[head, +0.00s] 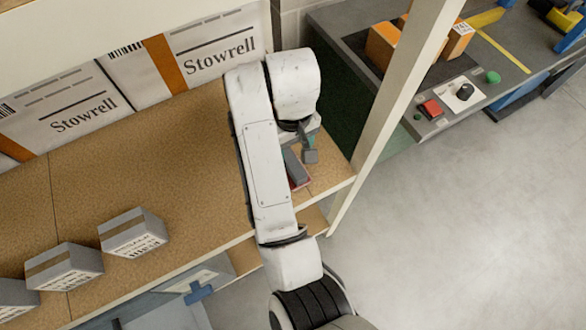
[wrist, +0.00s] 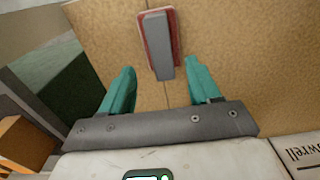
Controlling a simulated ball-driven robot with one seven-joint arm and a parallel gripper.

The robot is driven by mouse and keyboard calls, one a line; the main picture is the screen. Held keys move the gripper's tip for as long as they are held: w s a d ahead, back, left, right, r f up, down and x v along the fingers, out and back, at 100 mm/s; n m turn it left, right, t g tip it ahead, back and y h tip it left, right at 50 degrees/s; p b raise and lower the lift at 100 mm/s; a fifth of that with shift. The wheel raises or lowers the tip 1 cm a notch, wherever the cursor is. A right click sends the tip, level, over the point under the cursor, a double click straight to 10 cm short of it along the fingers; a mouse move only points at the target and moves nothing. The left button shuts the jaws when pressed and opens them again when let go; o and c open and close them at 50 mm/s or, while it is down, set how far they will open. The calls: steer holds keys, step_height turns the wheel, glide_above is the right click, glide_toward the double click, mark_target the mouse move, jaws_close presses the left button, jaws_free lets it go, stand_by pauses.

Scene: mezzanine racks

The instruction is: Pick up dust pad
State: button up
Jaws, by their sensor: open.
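The dust pad (wrist: 158,38) is a grey-handled block with a red base. It lies on the brown shelf board, ahead of my fingers in the wrist view. In the head view the dust pad (head: 297,172) shows partly, beside my forearm, which hides some of it. My gripper (wrist: 163,82) has two teal fingers, spread apart and empty. The pad's near end lies between the lines of the two fingers, close to the fingertips. In the head view my gripper (head: 309,150) is over the shelf near its right end, just above the pad.
Several small grey boxes (head: 134,233) stand at the shelf's front left. Large Stowrell cartons (head: 210,45) line the back. A pale rack post (head: 392,100) rises at the shelf's right end. Beyond it is a bench with orange boxes (head: 383,45). The shelf (head: 150,160) is clear in the middle.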

steer(key=shift+s+f+p, duration=0.15)
steer(key=shift+f+p, duration=0.2)
steer(key=shift+f, duration=2.2)
jaws_close()
steer(key=shift+r, duration=0.5)
step_height(320, 180, up, 2)
steer(key=shift+b, duration=0.3)
steer(key=s+d+r+p, duration=0.3)
steer(key=s+r+p, duration=0.7)
steer(key=s, duration=0.3)
steer(key=shift+s+d+p, duration=0.2)
steer(key=shift+d+p, duration=0.15)
steer(key=shift+p, duration=0.25)
